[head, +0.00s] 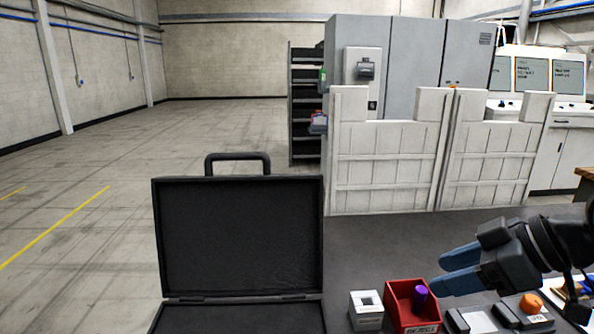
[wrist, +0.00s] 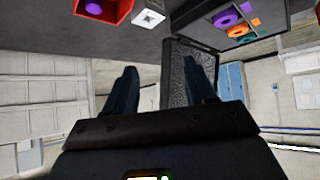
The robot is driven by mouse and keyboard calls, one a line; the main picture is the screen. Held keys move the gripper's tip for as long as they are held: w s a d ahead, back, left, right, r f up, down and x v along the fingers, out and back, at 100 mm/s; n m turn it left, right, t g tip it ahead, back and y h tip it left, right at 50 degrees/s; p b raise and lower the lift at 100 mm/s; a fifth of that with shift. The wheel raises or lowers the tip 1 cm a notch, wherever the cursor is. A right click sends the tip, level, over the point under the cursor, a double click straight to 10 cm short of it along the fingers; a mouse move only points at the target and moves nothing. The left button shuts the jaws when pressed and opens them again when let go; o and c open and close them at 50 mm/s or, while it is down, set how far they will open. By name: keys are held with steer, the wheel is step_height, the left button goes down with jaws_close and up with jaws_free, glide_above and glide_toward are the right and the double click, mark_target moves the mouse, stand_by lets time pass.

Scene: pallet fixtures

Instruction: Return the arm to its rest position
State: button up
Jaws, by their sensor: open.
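My gripper (head: 441,272) is at the right of the head view, above the dark table, its two blue fingers apart and pointing left. In the wrist view the fingers (wrist: 160,76) are also spread, with nothing held between them. The arm reaches in from the right edge; most of it is out of view.
An open black case (head: 239,236) stands at the table's left; colored pieces (wrist: 225,19) show inside it in the wrist view. A white block (head: 366,311) and a red bin (head: 412,321) with a purple piece (head: 420,293) sit front centre. White panels (head: 385,165) stand behind.

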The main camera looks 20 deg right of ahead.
steer(key=w+a+r+m+t, duration=0.1)
steer(key=w+a+m+t, duration=0.25)
steer(key=a, duration=0.35)
steer(key=w+a+m+t, duration=0.2)
steer(key=a+m+t, duration=0.2)
steer(key=a, duration=0.2)
steer(key=s+a+f+m+h, duration=0.1)
steer(key=s+f+h, duration=0.1)
steer(key=s+f, duration=0.2)
steer(key=s+a+f+m+h, duration=0.1)
steer(key=s+a+f+m, duration=0.1)
steer(key=s+f, duration=0.3)
steer(key=s+a+f+m+h, duration=0.1)
steer(key=s+f, duration=0.3)
steer(key=s, duration=0.4)
steer(key=shift+s+a+f+m+h, duration=0.15)
steer(key=shift+s+m+h, duration=0.2)
steer(key=shift+m+h, duration=0.35)
steer(key=s+d+n, duration=0.2)
steer(key=s+n, duration=0.1)
steer(key=s, duration=0.5)
steer(key=s+d+r+n, duration=0.1)
steer(key=s+d+n, duration=0.1)
steer(key=s, duration=0.7)
steer(key=shift+n+y, duration=0.3)
steer(key=shift+n, duration=0.25)
